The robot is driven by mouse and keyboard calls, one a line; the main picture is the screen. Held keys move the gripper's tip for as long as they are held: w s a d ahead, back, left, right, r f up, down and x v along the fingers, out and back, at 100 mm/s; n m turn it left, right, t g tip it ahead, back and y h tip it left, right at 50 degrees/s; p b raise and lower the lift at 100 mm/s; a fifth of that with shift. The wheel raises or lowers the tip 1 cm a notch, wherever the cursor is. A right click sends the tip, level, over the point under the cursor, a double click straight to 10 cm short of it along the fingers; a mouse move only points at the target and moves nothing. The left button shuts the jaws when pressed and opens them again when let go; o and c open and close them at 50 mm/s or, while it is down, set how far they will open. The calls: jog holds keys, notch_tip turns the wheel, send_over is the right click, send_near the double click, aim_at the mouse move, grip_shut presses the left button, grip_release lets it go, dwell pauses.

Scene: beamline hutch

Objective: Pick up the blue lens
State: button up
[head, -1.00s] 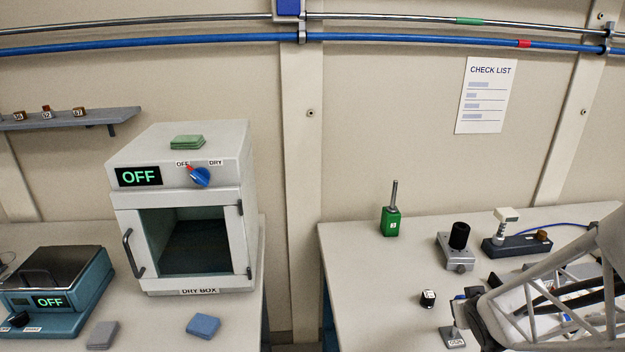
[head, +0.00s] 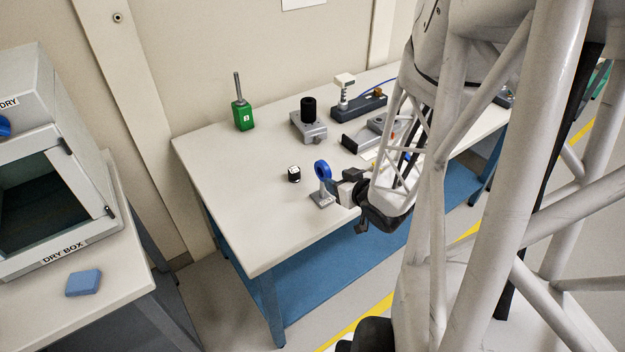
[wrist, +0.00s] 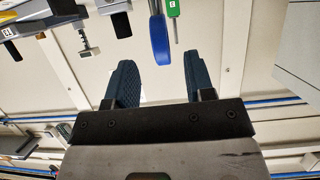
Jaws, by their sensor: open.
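The blue lens (head: 323,170) is a round blue ring standing upright on a short post in a small grey base (head: 322,198), near the front of the right bench. My gripper (head: 345,188) is open and close beside the lens on its right. In the wrist view, which looks upside down, the blue lens (wrist: 160,40) shows nearly edge-on. It lies in line with the gap between the open, dark ribbed fingers of my gripper (wrist: 160,66). Nothing is between the fingers that I can see gripped; whether they touch the lens I cannot tell.
A small black-and-white item (head: 294,174) stands left of the lens. A green block with a rod (head: 243,115), a grey mount with a black cylinder (head: 309,124) and other instruments stand farther back. The bench front left (head: 250,225) is clear. The dry box (head: 70,205) stands left.

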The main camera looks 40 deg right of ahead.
aim_at(323, 172)
jog(key=shift+x, duration=1.3)
jog(key=shift+w, duration=0.1)
jog(key=shift+x, duration=2.5)
grip_shut()
